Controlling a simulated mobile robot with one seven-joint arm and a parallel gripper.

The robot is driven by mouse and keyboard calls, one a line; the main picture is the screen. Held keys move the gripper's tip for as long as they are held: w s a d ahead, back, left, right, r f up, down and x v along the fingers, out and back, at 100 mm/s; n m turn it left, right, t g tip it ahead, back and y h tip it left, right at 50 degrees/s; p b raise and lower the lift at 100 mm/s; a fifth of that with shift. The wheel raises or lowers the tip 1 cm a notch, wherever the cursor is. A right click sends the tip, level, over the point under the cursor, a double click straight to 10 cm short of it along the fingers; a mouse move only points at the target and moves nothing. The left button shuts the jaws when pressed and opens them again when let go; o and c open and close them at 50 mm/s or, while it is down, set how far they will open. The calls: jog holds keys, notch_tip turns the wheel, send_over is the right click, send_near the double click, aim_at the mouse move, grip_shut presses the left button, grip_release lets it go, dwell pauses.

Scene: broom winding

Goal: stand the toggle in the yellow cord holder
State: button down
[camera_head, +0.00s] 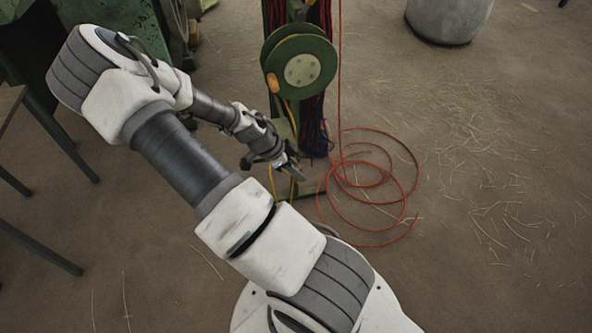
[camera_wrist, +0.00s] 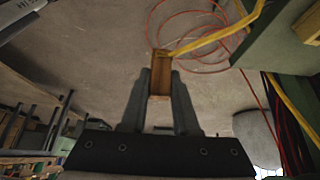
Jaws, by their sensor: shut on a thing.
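The toggle (camera_wrist: 161,74) is a small brown wooden block with the yellow cord (camera_wrist: 222,36) running from it to the upper right in the wrist view. My gripper (camera_wrist: 160,86) is shut on the toggle, with a dark finger on each side of it. In the head view my gripper (camera_head: 292,169) is beside the lower part of the green stand, below the reel. There the toggle is too small to make out clearly. The yellow cord shows there as a thin loop (camera_head: 272,182) near my gripper. I cannot pick out the yellow cord holder for sure in either view.
A green reel (camera_head: 300,68) with an orange handle (camera_head: 272,82) is on the stand above my gripper. Red cord (camera_head: 385,185) lies in loose coils on the floor to the right. A grey round block (camera_head: 447,20) stands at the back. Straw litters the open floor at right.

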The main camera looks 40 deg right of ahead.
jog(key=shift+s+a, duration=0.1)
jog(key=shift+s, duration=0.1)
jog(key=shift+r+p, duration=0.3)
jog(key=shift+r, duration=0.05)
notch_tip(320, 180, up, 6)
jog(key=p, duration=0.5)
jog(key=shift+r, duration=0.1)
jog(key=w+d+b, duration=0.2)
jog(key=w, duration=1.6)
jog(key=shift+w+d, duration=0.15)
jog(key=shift+w, duration=0.1)
jog(key=shift+w+d+f+b, duration=0.1)
jog(key=shift+w+f+b, duration=0.05)
jog(key=shift+f+b, duration=1.3)
jog(key=shift+f, duration=0.3)
jog(key=shift+f+b, duration=0.3)
jog(key=shift+f, duration=0.25)
